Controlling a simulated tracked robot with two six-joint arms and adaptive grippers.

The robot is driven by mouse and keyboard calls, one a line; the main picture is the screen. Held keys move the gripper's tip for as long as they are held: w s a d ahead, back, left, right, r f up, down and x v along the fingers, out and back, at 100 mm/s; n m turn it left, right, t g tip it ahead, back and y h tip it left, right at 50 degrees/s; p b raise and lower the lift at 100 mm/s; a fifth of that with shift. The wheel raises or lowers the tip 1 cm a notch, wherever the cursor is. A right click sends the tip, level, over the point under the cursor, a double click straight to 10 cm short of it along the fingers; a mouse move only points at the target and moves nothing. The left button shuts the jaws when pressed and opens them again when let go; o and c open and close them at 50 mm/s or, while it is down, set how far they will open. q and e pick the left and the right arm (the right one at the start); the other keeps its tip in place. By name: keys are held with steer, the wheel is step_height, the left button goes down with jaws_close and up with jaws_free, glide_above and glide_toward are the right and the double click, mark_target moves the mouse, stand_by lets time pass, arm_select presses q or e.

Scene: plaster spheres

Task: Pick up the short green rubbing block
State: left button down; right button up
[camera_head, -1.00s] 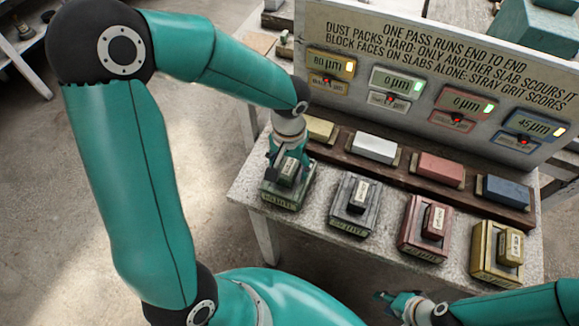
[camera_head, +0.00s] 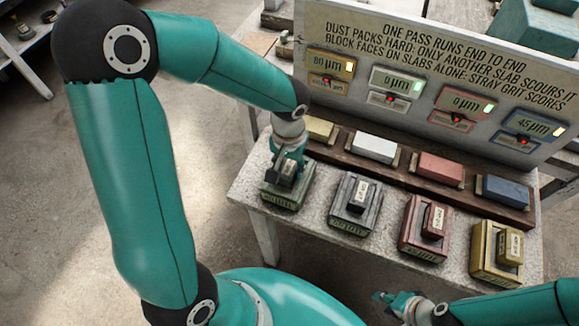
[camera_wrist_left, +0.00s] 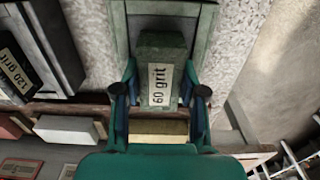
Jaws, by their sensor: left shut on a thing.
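The short green rubbing block (camera_wrist_left: 163,72), labelled "60 grit", is between the fingers of my left gripper (camera_wrist_left: 160,98), which is shut on it. In the head view the left gripper (camera_head: 286,176) points down over a larger green slab (camera_head: 280,198) at the left end of the table. The fingers partly hide the block there. The green slab also shows behind the block in the wrist view (camera_wrist_left: 120,42). I cannot tell whether block and slab touch. My right gripper (camera_head: 382,297) is low in the head view, off the table's front edge, too small to read its opening.
On the pale table (camera_head: 322,202), dark grey (camera_head: 343,228), red (camera_head: 413,243) and yellow (camera_head: 484,266) slabs carry blocks to the right. Behind them a dark wooden rack (camera_head: 401,171) holds several coloured pieces. A sign panel (camera_head: 400,75) with displays stands at the back.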

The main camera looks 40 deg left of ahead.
mark_target(289, 165)
arm_select(q)
steer(key=shift+r, duration=0.15)
step_height(289, 165, up, 20)
stand_by(0.4)
